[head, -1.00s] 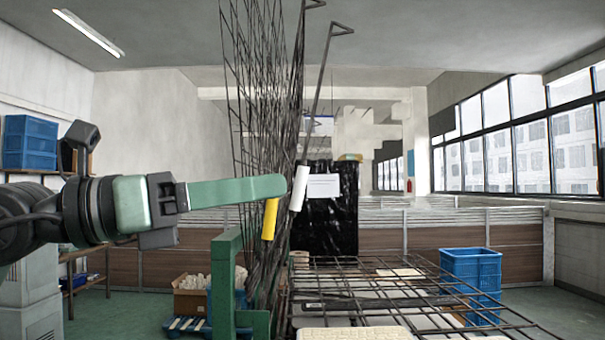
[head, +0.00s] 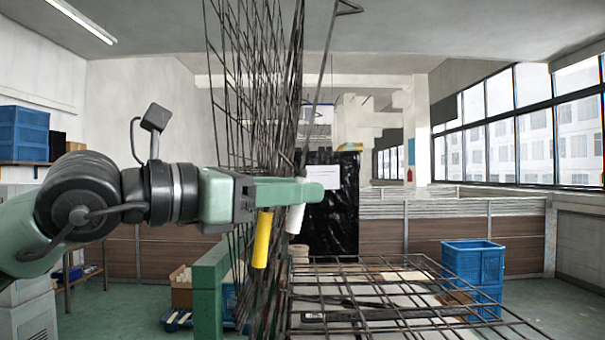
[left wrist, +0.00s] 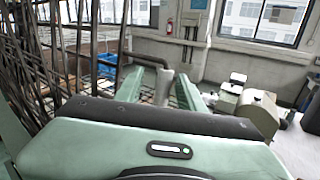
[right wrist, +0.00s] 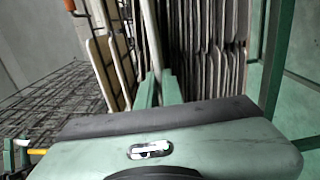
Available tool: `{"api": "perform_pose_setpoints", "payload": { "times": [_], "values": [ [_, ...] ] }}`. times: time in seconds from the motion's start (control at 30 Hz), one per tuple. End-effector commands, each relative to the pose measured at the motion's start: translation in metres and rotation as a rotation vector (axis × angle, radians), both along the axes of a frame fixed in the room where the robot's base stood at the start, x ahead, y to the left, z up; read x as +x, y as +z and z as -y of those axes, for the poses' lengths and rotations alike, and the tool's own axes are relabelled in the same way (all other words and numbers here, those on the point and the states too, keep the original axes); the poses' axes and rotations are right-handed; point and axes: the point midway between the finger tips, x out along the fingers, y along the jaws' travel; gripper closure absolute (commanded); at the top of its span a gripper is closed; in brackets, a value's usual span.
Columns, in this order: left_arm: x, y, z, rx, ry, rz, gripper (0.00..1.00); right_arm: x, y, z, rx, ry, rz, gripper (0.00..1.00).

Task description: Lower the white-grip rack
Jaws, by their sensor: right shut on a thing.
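The white grip (head: 295,218) hangs at the lower end of a thin dark rod on the upright wire racks (head: 240,110) in the head view. My left gripper (head: 300,191) is at the upper part of this grip and hides some of it. In the left wrist view, the white grip (left wrist: 165,86) stands between my left fingers (left wrist: 162,92), with gaps visible beside it. A yellow grip (head: 262,240) hangs just left of it. In the right wrist view, my right gripper (right wrist: 158,92) is shut on a pale rod (right wrist: 152,35). The right arm is hidden from the head view.
A wire rack (head: 380,290) lies flat at front right. A green frame post (head: 207,290) stands left of the upright racks. Blue crates (head: 472,262) are stacked at right. Stacked grey panels (right wrist: 205,50) stand close beyond the right gripper.

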Motion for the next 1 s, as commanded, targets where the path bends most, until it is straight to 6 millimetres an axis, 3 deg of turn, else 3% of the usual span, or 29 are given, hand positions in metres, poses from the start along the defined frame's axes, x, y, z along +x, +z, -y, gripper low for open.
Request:
{"api": "perform_pose_setpoints", "payload": {
  "times": [0.2,0.47,0.63,1.0],
  "values": [
    [0.0086,0.0005,0.0138,0.001,-0.001,0.001,0.61,0.0,0.0082,-0.0001,0.0,0.0,0.001,1.0],
    [0.0093,-0.0005,0.0147,0.0,0.0,0.001,0.61,0.0,0.0077,-0.0001,0.0,0.0,0.001,1.0],
    [0.0093,-0.0002,0.0145,0.0,0.0,0.001,1.0,0.0,0.0077,-0.0001,0.0,0.0,0.001,1.0],
    [0.0089,0.0012,0.014,-0.003,0.0,0.003,1.0,0.0,0.0078,0.0,0.0,0.0,0.001,1.0]
  ]
}}
